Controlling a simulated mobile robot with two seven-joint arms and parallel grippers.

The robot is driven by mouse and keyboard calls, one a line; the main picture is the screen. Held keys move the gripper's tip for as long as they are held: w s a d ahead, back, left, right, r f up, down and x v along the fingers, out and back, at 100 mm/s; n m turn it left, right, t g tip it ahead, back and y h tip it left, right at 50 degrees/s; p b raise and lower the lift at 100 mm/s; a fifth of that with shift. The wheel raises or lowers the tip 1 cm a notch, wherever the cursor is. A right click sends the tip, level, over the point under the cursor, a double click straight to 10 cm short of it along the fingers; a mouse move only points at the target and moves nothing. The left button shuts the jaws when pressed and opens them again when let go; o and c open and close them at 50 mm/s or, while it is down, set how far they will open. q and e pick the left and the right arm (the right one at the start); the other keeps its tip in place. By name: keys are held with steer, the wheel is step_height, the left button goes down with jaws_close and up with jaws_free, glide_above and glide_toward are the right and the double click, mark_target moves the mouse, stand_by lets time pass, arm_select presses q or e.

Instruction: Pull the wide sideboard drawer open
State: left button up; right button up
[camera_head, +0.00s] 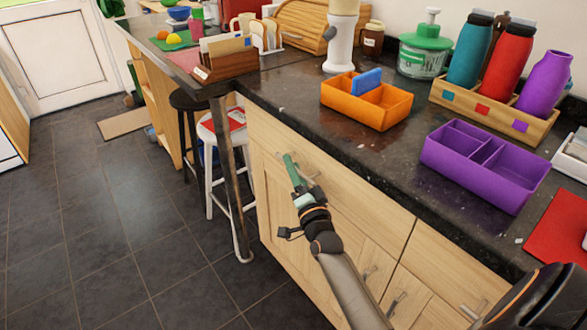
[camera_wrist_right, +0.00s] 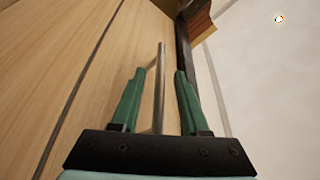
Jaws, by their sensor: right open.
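The wide sideboard drawer (camera_head: 357,203) is a pale wooden front under the dark counter, and it looks flush with the cabinet. My right gripper (camera_head: 290,160) has green fingers and is at the left part of this front, by the handle. In the right wrist view, the gripper (camera_wrist_right: 159,74) is open, with one finger on each side of the metal bar handle (camera_wrist_right: 160,58). The bar stands between the fingers with a visible gap on both sides. In the head view the gripper hides part of the handle. My left gripper is not in view.
On the dark counter above stand an orange divided box (camera_head: 366,106), a purple divided tray (camera_head: 484,168) and a wooden bottle rack (camera_head: 490,108). A white stool (camera_head: 212,165) and a table leg (camera_head: 232,185) are left of the sideboard. The tiled floor (camera_head: 110,230) in front is clear.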

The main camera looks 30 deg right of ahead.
steer(key=shift+w, duration=0.15)
jaws_close()
stand_by(0.4)
stand_by(1.0)
